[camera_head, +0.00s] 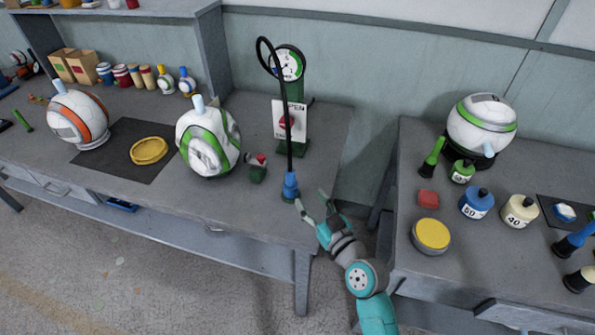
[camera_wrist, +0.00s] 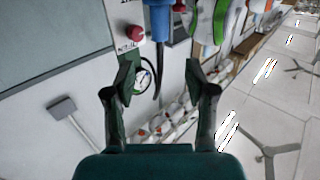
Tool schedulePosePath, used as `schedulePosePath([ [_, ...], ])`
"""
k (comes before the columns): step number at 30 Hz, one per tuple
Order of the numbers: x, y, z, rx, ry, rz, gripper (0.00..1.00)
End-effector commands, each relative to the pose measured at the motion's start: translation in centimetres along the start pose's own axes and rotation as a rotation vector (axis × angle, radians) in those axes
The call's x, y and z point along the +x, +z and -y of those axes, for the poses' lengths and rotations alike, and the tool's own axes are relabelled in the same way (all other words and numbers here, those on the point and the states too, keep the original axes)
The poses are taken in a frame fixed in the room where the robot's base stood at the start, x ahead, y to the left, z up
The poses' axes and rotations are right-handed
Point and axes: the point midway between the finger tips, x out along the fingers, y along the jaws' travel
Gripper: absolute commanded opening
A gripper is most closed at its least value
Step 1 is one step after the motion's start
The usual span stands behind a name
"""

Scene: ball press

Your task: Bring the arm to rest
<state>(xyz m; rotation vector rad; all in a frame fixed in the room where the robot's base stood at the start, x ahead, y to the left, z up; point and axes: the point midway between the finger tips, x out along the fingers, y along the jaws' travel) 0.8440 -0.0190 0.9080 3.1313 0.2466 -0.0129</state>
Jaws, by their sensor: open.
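My teal arm reaches up between the two benches in the head view. My gripper (camera_head: 311,199) is open, with its fingers apart and nothing between them. It is near the front right corner of the left bench (camera_head: 240,115), just right of the blue-handled black pump (camera_head: 290,186). In the wrist view my gripper (camera_wrist: 160,80) shows two spread dark green fingers with empty space between. The blue pump part (camera_wrist: 159,22) and a red button (camera_wrist: 135,33) lie beyond the fingertips.
A white-green ball (camera_head: 208,140) and an orange-striped ball (camera_head: 78,118) sit on the left bench. A gauge (camera_head: 290,65) stands behind the pump. The right bench (camera_head: 415,160) holds a yellow-lidded tin (camera_head: 432,236), a red block (camera_head: 428,198) and several weights. A gap separates the benches.

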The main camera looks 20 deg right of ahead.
Motion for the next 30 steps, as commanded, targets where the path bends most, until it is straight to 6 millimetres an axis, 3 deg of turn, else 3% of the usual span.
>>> schedulePosePath([
  [6,-0.3,0.3,0.1,0.002,0.004,0.005,0.55],
  [11,-3.3,2.6,0.8,0.017,0.034,0.039,0.55],
  [15,-8.0,5.3,1.7,0.036,0.079,0.084,0.55],
  [21,-15.1,7.8,3.0,0.050,0.137,0.138,0.55],
  [30,-25.6,8.6,4.8,0.048,0.188,0.199,0.55],
])
